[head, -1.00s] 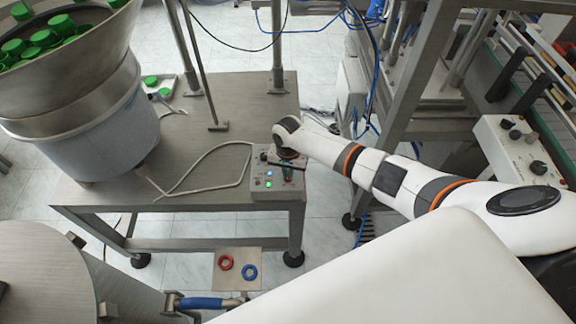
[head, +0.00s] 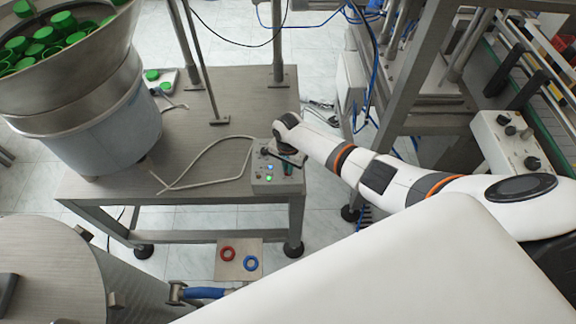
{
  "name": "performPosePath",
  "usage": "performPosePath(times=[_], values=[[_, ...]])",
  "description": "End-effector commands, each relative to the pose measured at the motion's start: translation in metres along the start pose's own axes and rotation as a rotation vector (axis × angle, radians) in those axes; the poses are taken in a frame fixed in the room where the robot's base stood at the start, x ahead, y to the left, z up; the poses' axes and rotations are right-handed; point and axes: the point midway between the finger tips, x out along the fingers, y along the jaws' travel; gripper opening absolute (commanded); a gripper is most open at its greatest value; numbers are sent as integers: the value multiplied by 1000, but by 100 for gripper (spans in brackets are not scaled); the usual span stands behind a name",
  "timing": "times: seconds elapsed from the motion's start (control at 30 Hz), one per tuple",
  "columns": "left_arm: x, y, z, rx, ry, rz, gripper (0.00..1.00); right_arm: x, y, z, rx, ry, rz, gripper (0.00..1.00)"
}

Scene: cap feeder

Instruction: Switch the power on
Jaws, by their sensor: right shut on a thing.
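The grey control box (head: 262,184) sits at the right end of the metal table, with small knobs and lit green and blue lamps on its top. My right gripper (head: 285,163) is over the box's right part, pointing down at its top face. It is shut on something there. The held part is hidden under the gripper and wrist, so I cannot tell which control it is. My left gripper is not in view.
The bowl feeder (head: 88,105) with green caps (head: 45,40) stands on the table (head: 207,92) at left. A pale cable (head: 208,150) runs to the box. A second control box (head: 503,142) is at far right. Red and blue rings (head: 239,258) lie on a low plate.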

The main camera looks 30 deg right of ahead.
Motion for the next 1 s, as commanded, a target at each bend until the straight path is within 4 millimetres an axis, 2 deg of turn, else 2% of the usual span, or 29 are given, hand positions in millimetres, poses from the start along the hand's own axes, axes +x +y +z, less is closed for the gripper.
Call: performPosePath(times=[0.03, 0.07, 0.1, 0.2, 0.57, 0.77, 1.0], values=[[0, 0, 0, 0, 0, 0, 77, -1, 0, 2, 3, -4, 1, 0], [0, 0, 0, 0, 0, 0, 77, -1, 0, 2, 3, -4, 1, 12], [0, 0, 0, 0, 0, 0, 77, -1, 0, 2, 2, -4, 1, 19], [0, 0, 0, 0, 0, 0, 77, -1, 0, 2, 2, -3, 1, 31], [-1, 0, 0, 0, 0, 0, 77, -6, 0, 1, -1, -1, 1, 31], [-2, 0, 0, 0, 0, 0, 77, -34, 1, 2, 0, -3, 4, 31], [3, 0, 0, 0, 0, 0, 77, -82, 0, 2, 0, -3, 4, 31]])
